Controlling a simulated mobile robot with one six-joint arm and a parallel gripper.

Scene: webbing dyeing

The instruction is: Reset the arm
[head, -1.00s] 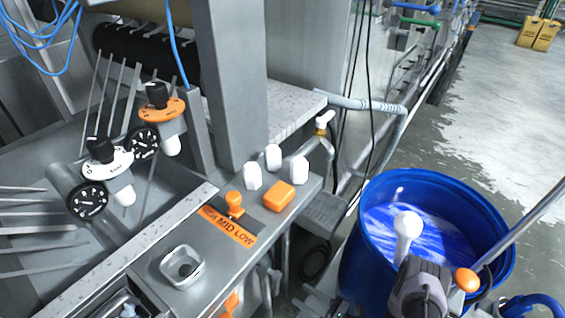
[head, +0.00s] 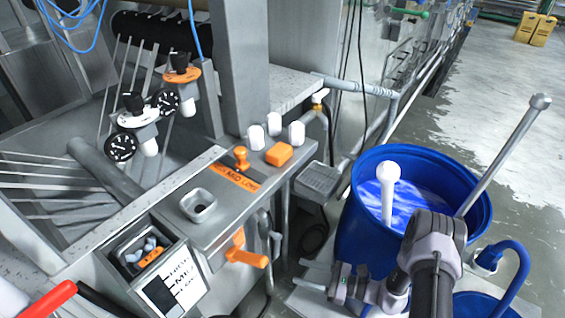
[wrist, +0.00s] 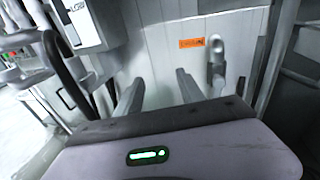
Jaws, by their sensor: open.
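My arm rises at the lower right of the head view, in front of the blue drum. My gripper shows best in the wrist view (wrist: 158,88), where its two grey fingers stand apart with nothing between them. It is open and faces a pale grey panel (wrist: 155,45). In the head view the wrist end lies low, left of the arm and in front of the drum; the fingertips are hard to make out there.
A blue drum (head: 355,225) holds blue-white liquid (head: 418,205) and a white round-topped stick (head: 389,190). A steel console (head: 222,228) with an orange block (head: 279,154) stands left. Open floor (head: 500,110) lies behind, right.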

